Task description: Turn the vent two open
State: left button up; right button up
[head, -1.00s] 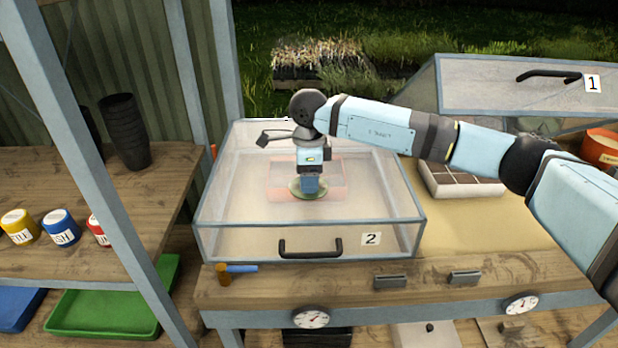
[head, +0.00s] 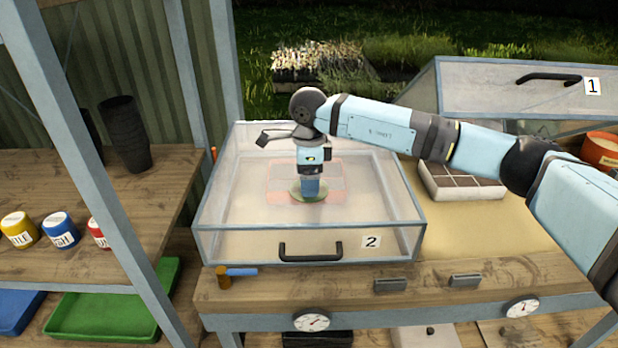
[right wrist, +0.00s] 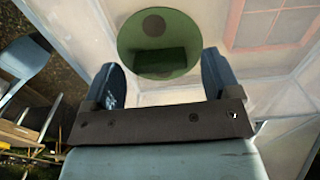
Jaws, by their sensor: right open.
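The glass-topped frame marked 2 (head: 371,241) stands shut on the bench. Its vent, a round green disc (head: 296,195), lies on the lid, partly hidden by my gripper in the head view. In the right wrist view the green disc (right wrist: 178,30) has a round dark spot and a raised darker green block (right wrist: 160,60). My right gripper (head: 310,196) points down over the disc. Its open fingers (right wrist: 162,80) are on either side of the block, with a gap at each side. Whether they touch the disc is unclear. My left gripper is not in view.
The black lid handle (head: 310,252) is at the frame's front. A hammer-like tool (head: 237,275) lies on the bench's front edge. The frame marked 1 (head: 480,85) is at the back right. A shelf post (head: 95,160) stands at the left.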

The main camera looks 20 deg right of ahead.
notch_tip(320, 180, up, 13)
dwell(0.3)
dwell(0.4)
